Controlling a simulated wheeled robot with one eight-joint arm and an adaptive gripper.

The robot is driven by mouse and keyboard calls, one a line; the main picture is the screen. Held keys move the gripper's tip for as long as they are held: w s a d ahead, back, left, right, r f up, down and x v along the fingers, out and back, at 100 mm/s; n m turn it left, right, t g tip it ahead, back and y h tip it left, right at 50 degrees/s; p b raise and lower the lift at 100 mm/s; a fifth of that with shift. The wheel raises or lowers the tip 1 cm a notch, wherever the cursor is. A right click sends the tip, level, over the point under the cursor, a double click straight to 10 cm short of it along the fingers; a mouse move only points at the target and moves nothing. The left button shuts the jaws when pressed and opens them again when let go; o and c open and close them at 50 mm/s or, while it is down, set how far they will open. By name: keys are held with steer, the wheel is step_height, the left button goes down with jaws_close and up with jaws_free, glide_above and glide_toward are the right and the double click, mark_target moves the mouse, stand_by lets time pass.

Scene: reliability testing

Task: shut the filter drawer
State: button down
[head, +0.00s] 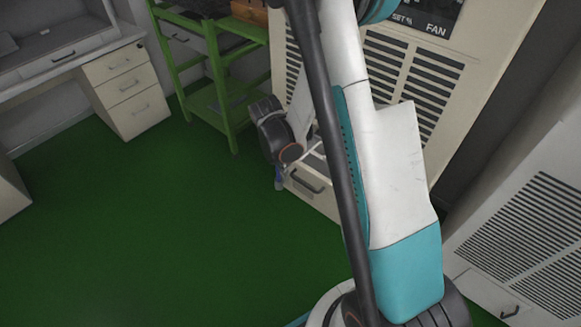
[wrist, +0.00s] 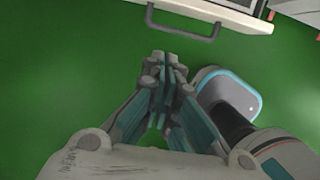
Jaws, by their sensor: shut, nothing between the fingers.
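The filter drawer (head: 312,194) is the cream drawer with a dark bar handle, low on the large louvred cabinet (head: 430,80). It appears to stand out from the cabinet front; my arm hides part of it in the head view. In the wrist view the drawer front (wrist: 235,16) and its handle (wrist: 185,27) lie at the top edge, with a little of the grey inside showing behind. My gripper (wrist: 163,62) is shut and empty, over the green floor in front of the handle and apart from it. In the head view its tip (head: 279,182) shows just left of the drawer.
A green metal rack (head: 222,95) stands left of the cabinet. A desk with a white drawer unit (head: 128,90) is farther left. Another vented cabinet (head: 530,230) with a low handle stands at the right. The green floor (head: 140,230) at left is clear.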

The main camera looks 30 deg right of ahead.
steer(key=b, duration=0.4)
glide_toward(297, 169)
steer(key=s+a+f, duration=0.4)
steer(key=shift+w+d+f+b, duration=0.1)
steer(key=shift+w+d+b, duration=0.1)
steer(key=shift+d, duration=0.45)
steer(key=shift+w+d+f+b, duration=0.1)
steer(key=shift+w+d+b, duration=0.15)
steer(key=shift+d, duration=0.4)
steer(key=shift+w+d+f+b, duration=0.1)
steer(key=shift+w+d+b, duration=0.1)
steer(key=shift+d, duration=0.45)
